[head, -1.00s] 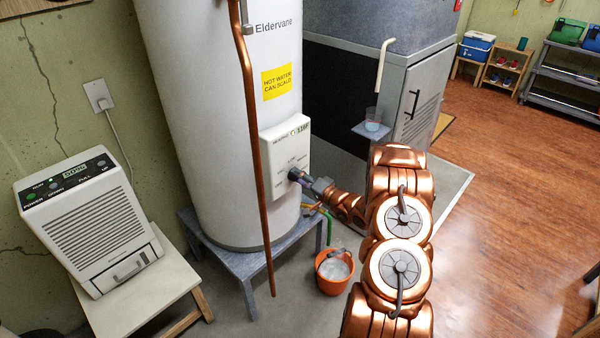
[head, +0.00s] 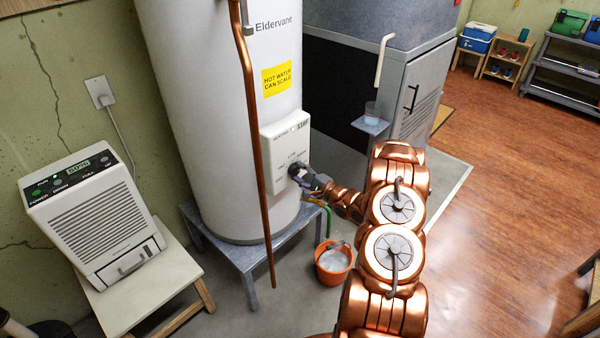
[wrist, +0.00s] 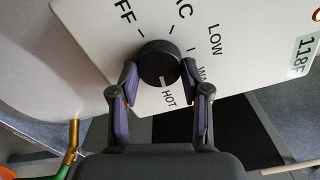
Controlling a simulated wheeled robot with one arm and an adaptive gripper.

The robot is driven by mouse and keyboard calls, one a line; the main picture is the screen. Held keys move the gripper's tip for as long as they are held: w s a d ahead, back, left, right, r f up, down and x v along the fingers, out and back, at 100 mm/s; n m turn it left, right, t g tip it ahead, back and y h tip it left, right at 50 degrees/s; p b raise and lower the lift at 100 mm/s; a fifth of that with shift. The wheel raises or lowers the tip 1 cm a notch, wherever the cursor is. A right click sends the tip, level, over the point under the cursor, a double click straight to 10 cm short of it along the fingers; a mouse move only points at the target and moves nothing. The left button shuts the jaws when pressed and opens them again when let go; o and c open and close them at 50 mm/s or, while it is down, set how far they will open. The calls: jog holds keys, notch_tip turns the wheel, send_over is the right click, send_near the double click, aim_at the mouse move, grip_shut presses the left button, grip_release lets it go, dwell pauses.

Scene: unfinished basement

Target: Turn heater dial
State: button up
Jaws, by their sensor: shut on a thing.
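The white water heater (head: 225,120) stands on a grey stand, with a white control box (head: 283,150) on its front. In the wrist view, the black round dial (wrist: 158,62) sits on the box's white panel (wrist: 105,35). Its white pointer line faces the HOT label. Labels ending in FF and AC, plus LOW and a partly covered one, lie around it. The display (wrist: 303,56) reads 118F. My gripper (wrist: 160,76) has its two purple-padded fingers closed on either side of the dial. In the head view my gripper (head: 302,176) is at the box and largely hides the dial.
A copper pipe (head: 257,150) runs down in front of the heater, left of the box. An orange bucket (head: 332,262) stands on the floor below my arm. A dehumidifier (head: 95,215) sits on a low table at left. Open wooden floor (head: 500,200) lies to the right.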

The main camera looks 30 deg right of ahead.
jog(key=shift+a, duration=0.1)
dwell(0.4)
jog(key=o, duration=1.1)
jog(key=shift+o, duration=0.2)
jog(key=shift+s+d, duration=0.2)
jog(key=shift+s, duration=0.15)
jog(key=v, duration=1.1)
jog(key=shift+s, duration=0.1)
